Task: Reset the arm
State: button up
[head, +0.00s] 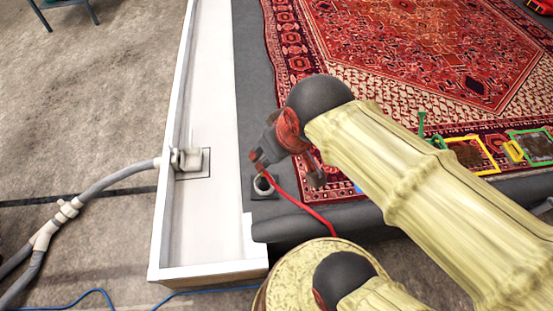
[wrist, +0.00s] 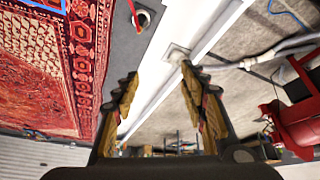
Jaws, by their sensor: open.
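My gripper (wrist: 157,72) shows in the wrist view with its two brown and black fingers spread wide apart and nothing between them. In the head view my gripper (head: 286,168) hangs from the dark wrist ball at the end of my pale yellow arm. It is over the dark platform's near left corner, close to a metal ring fitting (head: 263,184). A red cord (head: 312,212) runs from beside the ring toward the lower right. I cannot tell from the head view whether the gripper touches the cord or ring.
A patterned red rug (head: 420,60) lies on the dark platform (head: 250,90). Yellow and green frames (head: 471,155) lie along its near edge. A white trough (head: 207,90) runs along the left, with a grey hose (head: 120,178) at its fitting. A red machine (wrist: 296,125) stands right in the wrist view.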

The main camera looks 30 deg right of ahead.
jog(key=shift+s+a+f+m, duration=0.15)
jog(key=shift+s+m, duration=0.25)
jog(key=shift+s, duration=0.75)
jog(key=shift+c, duration=0.2)
